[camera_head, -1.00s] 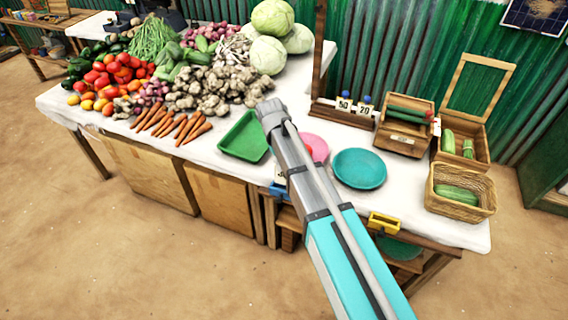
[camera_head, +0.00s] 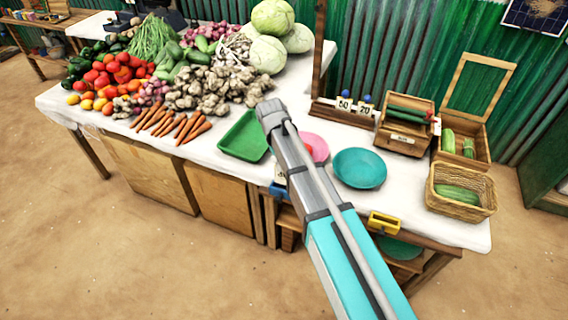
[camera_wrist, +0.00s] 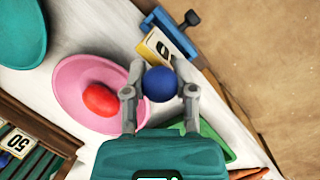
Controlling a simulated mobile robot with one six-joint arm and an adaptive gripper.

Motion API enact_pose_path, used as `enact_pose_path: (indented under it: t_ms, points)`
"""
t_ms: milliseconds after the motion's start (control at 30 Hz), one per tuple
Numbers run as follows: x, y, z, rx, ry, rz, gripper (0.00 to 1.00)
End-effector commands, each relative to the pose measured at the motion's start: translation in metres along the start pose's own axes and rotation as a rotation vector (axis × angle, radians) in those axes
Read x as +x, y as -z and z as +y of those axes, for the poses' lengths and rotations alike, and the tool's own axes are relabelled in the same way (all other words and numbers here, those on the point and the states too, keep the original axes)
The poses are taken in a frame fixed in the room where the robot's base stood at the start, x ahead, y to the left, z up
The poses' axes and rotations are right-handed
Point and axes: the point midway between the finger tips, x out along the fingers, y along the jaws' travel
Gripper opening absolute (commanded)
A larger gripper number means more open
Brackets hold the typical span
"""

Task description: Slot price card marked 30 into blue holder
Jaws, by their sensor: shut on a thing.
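My gripper (camera_wrist: 161,80) is shut on the round blue knob (camera_wrist: 160,86) of a price card, one finger on each side. The card (camera_wrist: 152,46) is pale with a yellow edge and a dark 0; its other digit is hidden. The blue holder (camera_wrist: 176,36) sits at the table's front edge, right beside the card in the wrist view. I cannot tell whether the card's lower edge is inside the slot. In the head view the blue holder (camera_head: 277,190) shows left of my arm, with a sliver of card (camera_head: 280,174) above it; my gripper is hidden there.
Cards 50 (camera_head: 344,104) and 20 (camera_head: 365,109) stand in a rack at the back. A pink plate (camera_wrist: 70,75) with a red item, a teal plate (camera_head: 360,168) and a green tray (camera_head: 236,148) lie nearby. A yellow holder (camera_head: 384,222) is on the front edge.

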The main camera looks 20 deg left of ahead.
Motion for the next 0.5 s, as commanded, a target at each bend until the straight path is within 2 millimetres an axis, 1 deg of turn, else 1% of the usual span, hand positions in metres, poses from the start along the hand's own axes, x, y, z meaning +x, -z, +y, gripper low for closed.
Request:
enact_pose_path:
  t_ms: [500]
  points:
    - [0.020, 0.005, -0.002, 0.002, 0.000, -0.001, 0.00]
